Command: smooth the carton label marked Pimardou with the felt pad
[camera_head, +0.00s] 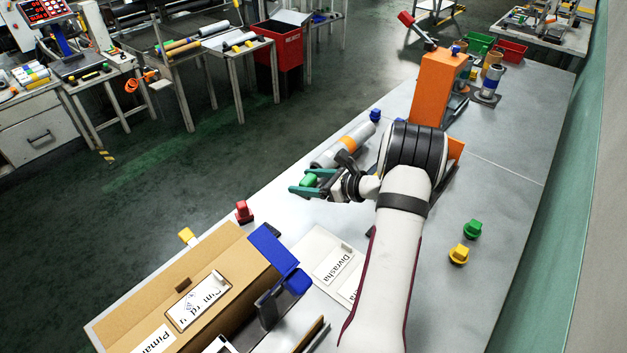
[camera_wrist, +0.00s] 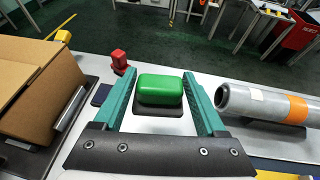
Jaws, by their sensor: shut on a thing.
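The brown carton (camera_head: 215,257) lies at the lower left of the bench; its side shows in the wrist view (camera_wrist: 30,85). On it is a white label (camera_head: 198,300) reading roughly "Pim rd u", its print broken and uneven, in a dark outline. A second label, "Pimar…" (camera_head: 154,341), is cut off by the frame edge. My gripper (camera_head: 304,182) is away from the carton, up and right of it, above the bench. Its teal fingers are shut on a green block with a dark underside (camera_wrist: 160,89), apparently the felt pad.
A white sheet with a "Divrasha" label (camera_head: 333,264) lies right of the carton, by a blue flap (camera_head: 272,248). Red (camera_head: 243,211) and yellow (camera_head: 187,235) knobs stand behind the carton. A grey roll with an orange band (camera_head: 345,145) lies beside my gripper. An orange machine (camera_head: 437,88) stands farther back.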

